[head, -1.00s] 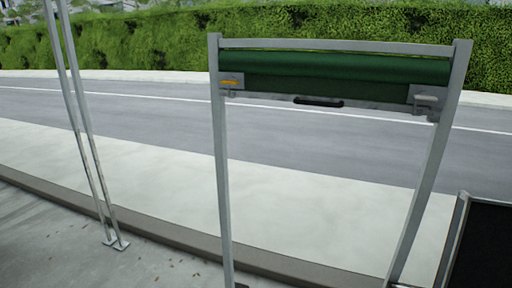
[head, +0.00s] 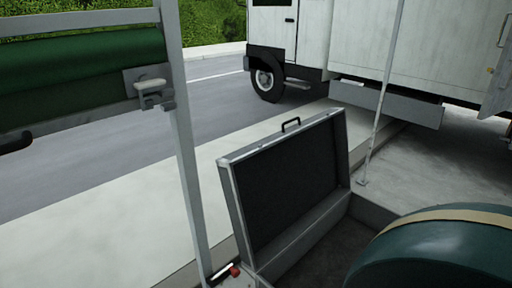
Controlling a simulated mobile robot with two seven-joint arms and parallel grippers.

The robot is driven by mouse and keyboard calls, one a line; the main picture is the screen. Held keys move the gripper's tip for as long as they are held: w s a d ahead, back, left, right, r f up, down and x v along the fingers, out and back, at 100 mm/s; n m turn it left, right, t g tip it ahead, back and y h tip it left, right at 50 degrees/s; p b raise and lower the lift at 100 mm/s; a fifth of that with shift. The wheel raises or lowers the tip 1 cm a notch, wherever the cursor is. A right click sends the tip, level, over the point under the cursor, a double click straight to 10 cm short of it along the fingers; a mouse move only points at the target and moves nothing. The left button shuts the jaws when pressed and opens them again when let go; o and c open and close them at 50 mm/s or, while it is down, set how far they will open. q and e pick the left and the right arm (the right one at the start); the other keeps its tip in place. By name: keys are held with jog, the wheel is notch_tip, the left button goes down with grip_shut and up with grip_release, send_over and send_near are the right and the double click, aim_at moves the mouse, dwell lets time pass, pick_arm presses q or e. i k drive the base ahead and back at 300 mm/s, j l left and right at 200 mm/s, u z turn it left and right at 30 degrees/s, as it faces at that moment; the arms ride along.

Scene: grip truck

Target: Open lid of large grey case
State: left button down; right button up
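A large grey case (head: 334,213) stands in the middle of the head view, on the pavement side. Its lid (head: 290,178) stands raised and upright, with a dark lining facing me and a pale metal rim. A black handle (head: 291,124) sits on the lid's top edge. The inside of the case is partly visible and looks dark; its near right part is hidden behind a dark green rounded object. Neither of my grippers is in view.
The dark green rounded object (head: 440,250) with a tan band fills the lower right. A metal frame (head: 181,130) with a green roll (head: 85,62) stands at left. A white truck (head: 370,50) is behind. A thin pole (head: 385,95) stands right of the lid.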

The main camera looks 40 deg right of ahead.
aim_at(275, 187)
jog(key=i+z, duration=0.3)
jog(key=z, duration=0.15)
jog(key=i+z, duration=0.3)
jog(key=z, duration=0.2)
jog(key=i+j+z, duration=0.2)
jog(key=z, duration=0.25)
jog(key=i, duration=0.05)
